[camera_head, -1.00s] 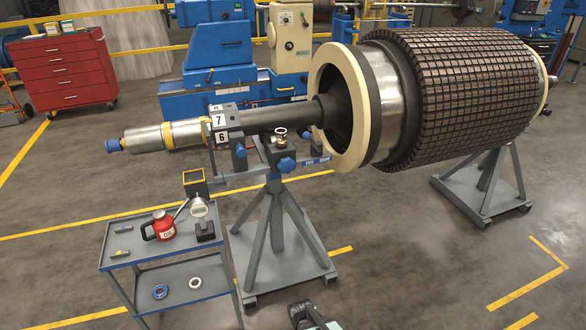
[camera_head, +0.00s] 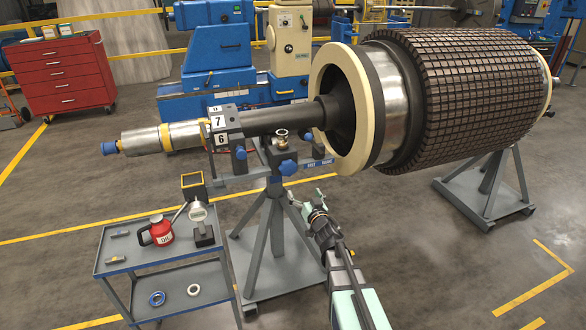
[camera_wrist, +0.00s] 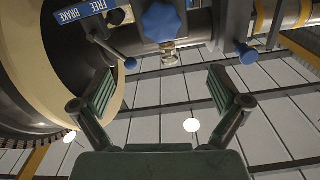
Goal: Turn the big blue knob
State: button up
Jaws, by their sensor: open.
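The big blue knob (camera_head: 288,167) is a lobed star knob on the front of the rotor stand, under the shaft. It also shows at the top middle of the wrist view (camera_wrist: 161,22), above the gap between my fingers. My gripper (camera_head: 306,204) is below and a little right of the knob in the head view, apart from it. In the wrist view my gripper (camera_wrist: 161,82) has its two fingers spread wide with nothing between them. A smaller blue knob (camera_head: 240,153) sits to the left on the stand.
A FREE/BRAKE label (camera_wrist: 88,10) and a blue-tipped lever (camera_wrist: 130,63) are close to the big knob. The large rotor (camera_head: 455,95) and its cream ring (camera_head: 335,105) are up right. A tool cart (camera_head: 150,270) with an oil can (camera_head: 159,231) stands left.

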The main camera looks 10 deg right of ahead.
aim_at(289, 169)
jog(key=w+a+p, duration=0.1)
jog(key=w, duration=0.4)
jog(key=w+a+p, duration=0.1)
jog(key=w, duration=0.5)
jog(key=w+p, duration=0.1)
jog(key=w, duration=0.5)
jog(key=shift+w+a, duration=0.1)
jog(key=shift+a, duration=0.3)
jog(key=c, duration=1.2)
